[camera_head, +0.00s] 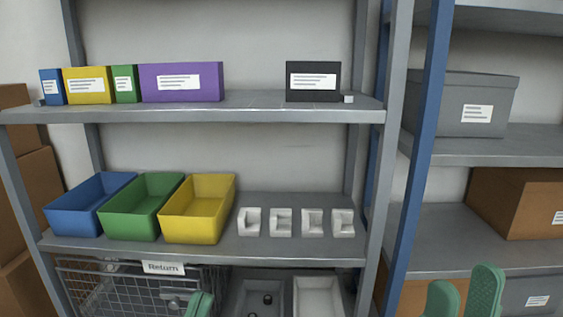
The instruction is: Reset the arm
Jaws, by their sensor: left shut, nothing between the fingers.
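My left gripper (200,305) shows only its green fingertips at the bottom edge, in front of the wire basket. Its fingertips are together with nothing between them. My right gripper (463,293) shows two green fingers at the bottom right, in front of the right-hand shelf. Its fingers are apart and nothing shows between them. Both arms are otherwise out of view.
A grey shelf unit (255,113) holds labelled boxes above. Below are blue (88,212), green (132,219) and yellow (190,225) bins and several small white parts (281,222). A wire basket (95,285) marked Return and grey trays (318,292) sit lowest. A blue post (418,150) stands right.

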